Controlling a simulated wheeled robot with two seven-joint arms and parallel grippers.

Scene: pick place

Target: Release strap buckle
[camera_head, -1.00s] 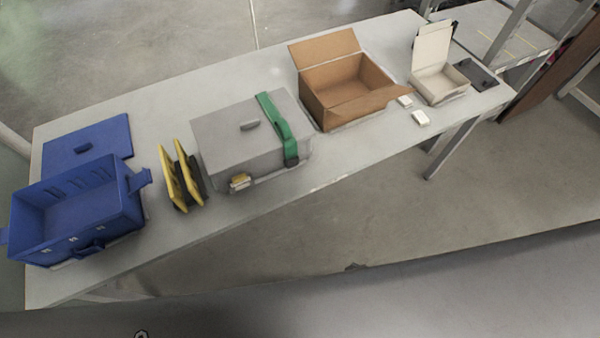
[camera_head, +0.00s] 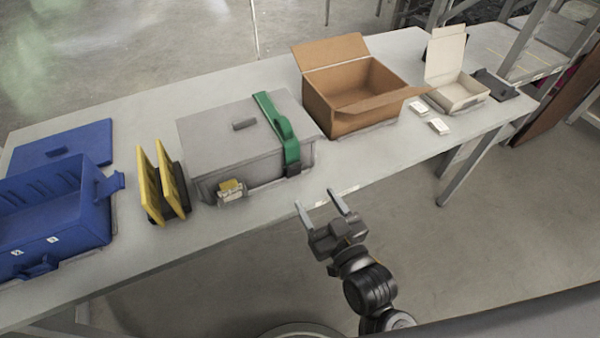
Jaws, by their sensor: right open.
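A grey lidded box (camera_head: 216,147) stands on the table in the middle of the head view. A green strap (camera_head: 272,118) runs over its lid and down its front right side. A dark buckle (camera_head: 292,169) sits at the strap's lower front end. A yellow and silver latch (camera_head: 231,189) is at the box's front left. My right gripper (camera_head: 322,202) is open and empty, in front of the table edge, below and right of the buckle and apart from it. My left gripper is not in view.
A blue crate (camera_head: 98,215) and its blue lid (camera_head: 95,137) are at the left. Yellow panels (camera_head: 149,186) stand beside the grey box. An open cardboard box (camera_head: 357,123) is close on its right. A white box (camera_head: 443,93) and small white blocks (camera_head: 439,126) lie farther right.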

